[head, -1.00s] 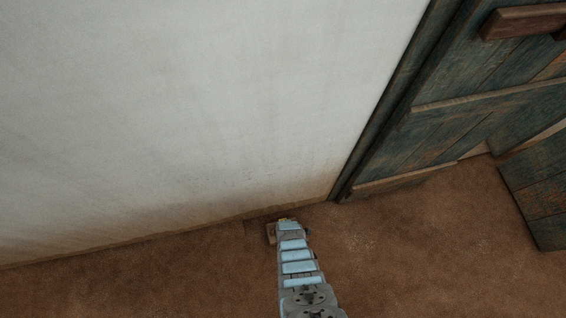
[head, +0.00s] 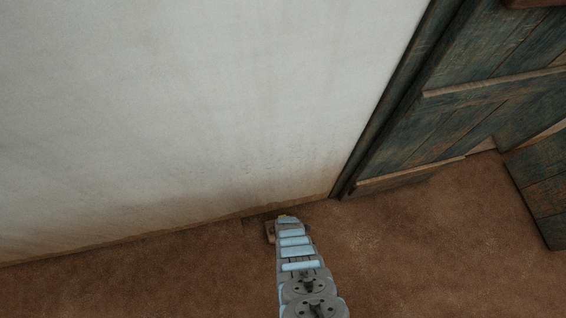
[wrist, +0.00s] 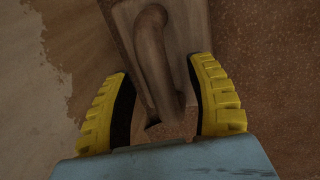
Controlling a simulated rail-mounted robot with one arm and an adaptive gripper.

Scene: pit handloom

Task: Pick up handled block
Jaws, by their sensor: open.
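The handled block (wrist: 184,24) is brown and wooden, with a curved handle (wrist: 152,56) along its top. In the wrist view it runs from the top edge down between my fingers. My gripper (wrist: 162,92) is open, with its yellow fingers with dark pads on either side of the handle. I cannot tell whether the pads touch it. In the head view a small brown part of the block (head: 270,231) shows at the left of my arm's end, on the floor by the wall. My arm hides the rest, and the fingers are not clear there.
The white wall (head: 180,120) rises close behind the block. A dark green wooden door (head: 470,110) stands at the right, with another green panel (head: 540,195) at the right edge. The brown floor (head: 420,260) is clear on both sides of my arm.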

